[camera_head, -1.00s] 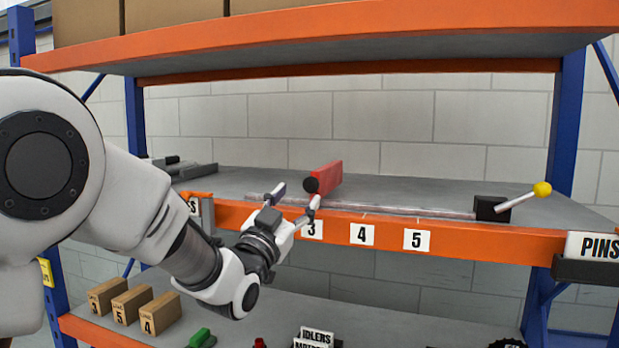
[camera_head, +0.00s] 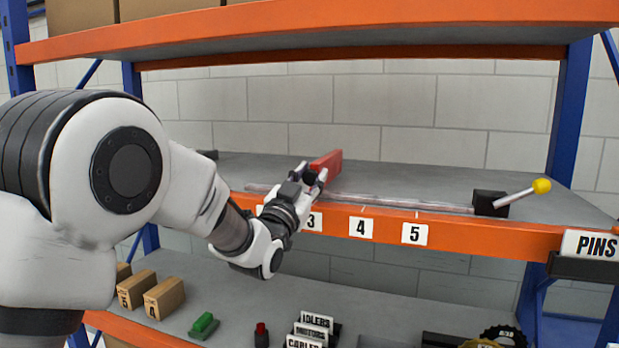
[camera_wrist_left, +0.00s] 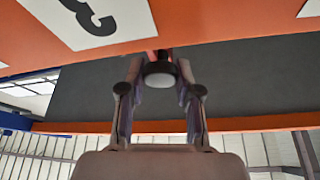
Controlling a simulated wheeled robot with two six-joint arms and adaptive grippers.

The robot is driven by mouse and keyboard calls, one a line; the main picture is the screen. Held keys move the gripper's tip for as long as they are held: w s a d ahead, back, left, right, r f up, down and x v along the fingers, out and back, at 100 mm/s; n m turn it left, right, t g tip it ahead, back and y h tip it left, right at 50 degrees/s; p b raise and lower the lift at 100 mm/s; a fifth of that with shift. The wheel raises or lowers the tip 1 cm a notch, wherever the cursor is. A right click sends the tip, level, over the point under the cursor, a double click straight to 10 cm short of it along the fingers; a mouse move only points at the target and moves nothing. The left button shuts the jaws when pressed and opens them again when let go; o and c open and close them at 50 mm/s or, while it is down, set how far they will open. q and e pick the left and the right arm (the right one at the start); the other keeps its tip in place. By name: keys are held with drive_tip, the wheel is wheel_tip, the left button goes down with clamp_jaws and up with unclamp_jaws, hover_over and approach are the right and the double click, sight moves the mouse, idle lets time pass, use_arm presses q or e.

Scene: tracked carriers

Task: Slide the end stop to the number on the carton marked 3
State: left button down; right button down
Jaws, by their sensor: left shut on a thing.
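The end stop is a red block (camera_head: 327,160) on the rail along the middle shelf. It stands behind the number 3 label (camera_head: 313,221). My left gripper (camera_head: 312,174) is shut on the dark knob at the block's front, and its fingers hide part of the block. In the left wrist view the round knob (camera_wrist_left: 160,74) sits between the two fingers, and the 3 label (camera_wrist_left: 97,18) is at the top left. Brown cartons stand on the lower shelf; one (camera_head: 164,298) reads 4, another (camera_head: 136,289) reads 5, and a third (camera_head: 123,273) is mostly hidden.
The rail (camera_head: 400,202) runs right to a black clamp block (camera_head: 490,203) with a yellow-tipped lever (camera_head: 541,186). Labels 4 (camera_head: 361,228) and 5 (camera_head: 414,234) are on the orange beam. A PINS bin (camera_head: 590,258) hangs at right. The rail right of the stop looks clear.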

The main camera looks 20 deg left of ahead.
use_arm(q)
drive_tip(key=shift+d+f+b, duration=0.2)
drive_tip(key=shift+b, duration=0.6)
drive_tip(key=shift+d+r, duration=0.2)
drive_tip(key=c, duration=0.8)
unclamp_jaws()
drive_tip(key=shift+w, duration=0.1)
drive_tip(key=shift+w+f, duration=0.25)
drive_tip(key=shift+w, duration=0.1)
drive_tip(key=v, duration=1.2)
